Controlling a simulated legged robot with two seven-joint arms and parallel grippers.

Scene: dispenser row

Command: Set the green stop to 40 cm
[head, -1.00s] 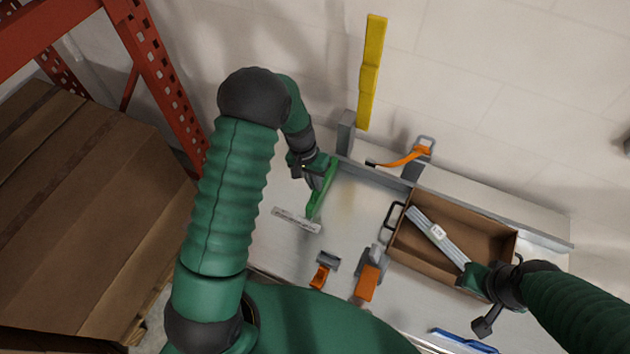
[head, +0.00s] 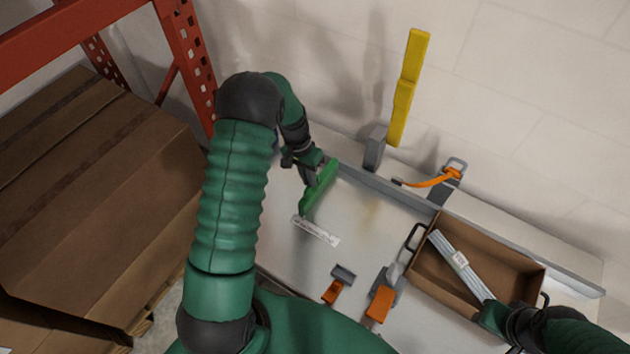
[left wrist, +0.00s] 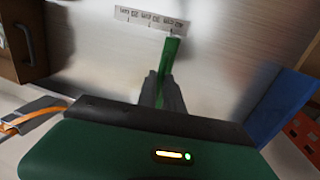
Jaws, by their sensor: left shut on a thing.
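The green stop (head: 319,196) is a long green bar lying across the metal bench (head: 360,230), near the left end of a white scale strip (head: 316,230) in the head view. My left gripper (head: 318,172) is shut on its far part. In the left wrist view the fingers (left wrist: 162,92) clasp the stop (left wrist: 171,56). Its tip points at the right end of the upside-down scale (left wrist: 150,20), by a small mark that seems to read 40 cm. My right gripper (head: 496,318) is at the cardboard box's near edge; its jaws are unclear.
An open cardboard box (head: 520,257) holds pale strips (head: 460,262). A yellow upright lever (head: 406,90) and an orange strap (head: 432,182) stand along the back rail. Two orange-handled tools (head: 332,290) (head: 380,303) lie in front. Stacked cartons (head: 90,190) fill the left.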

